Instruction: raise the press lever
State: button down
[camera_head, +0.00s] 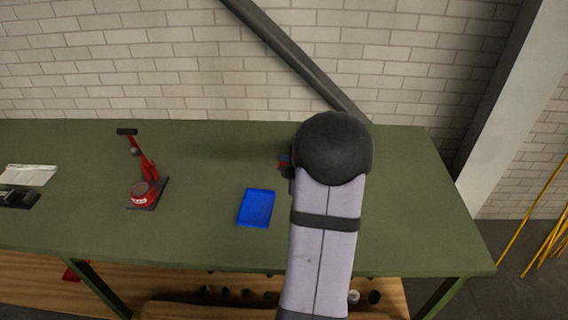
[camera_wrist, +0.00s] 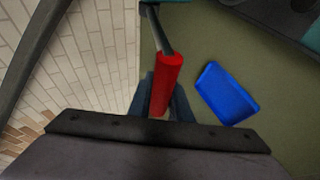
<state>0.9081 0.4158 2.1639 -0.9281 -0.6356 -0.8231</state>
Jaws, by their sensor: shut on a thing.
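The red press (camera_head: 143,194) stands on a dark base plate at the left of the bench in the head view. Its red lever (camera_head: 148,168) slants up and to the left, ending in a black crossbar handle (camera_head: 127,131). My gripper (camera_wrist: 164,95) is shut on a red cylinder (camera_wrist: 168,72) with a dark rod at its far end. What this held thing is, I cannot tell. In the head view my arm hides most of the gripper; only a small red and dark bit shows beside it, well to the right of the press.
A blue tray (camera_head: 256,208) lies on the green bench (camera_head: 215,165) between the press and my arm; it also shows in the wrist view (camera_wrist: 226,93). A paper (camera_head: 28,175) and a dark object (camera_head: 18,198) lie at the far left. A brick wall stands behind.

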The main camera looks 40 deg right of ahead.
jog(key=shift+a, duration=0.1)
jog(key=c, duration=1.8)
grip_release()
jog(key=shift+o, duration=0.8)
jog(key=shift+s+a+r, duration=0.15)
jog(key=shift+r, duration=0.05)
jog(key=shift+f, duration=0.1)
jog(key=b+v, duration=0.1)
jog(key=v, duration=0.6)
jog(key=shift+s, duration=0.1)
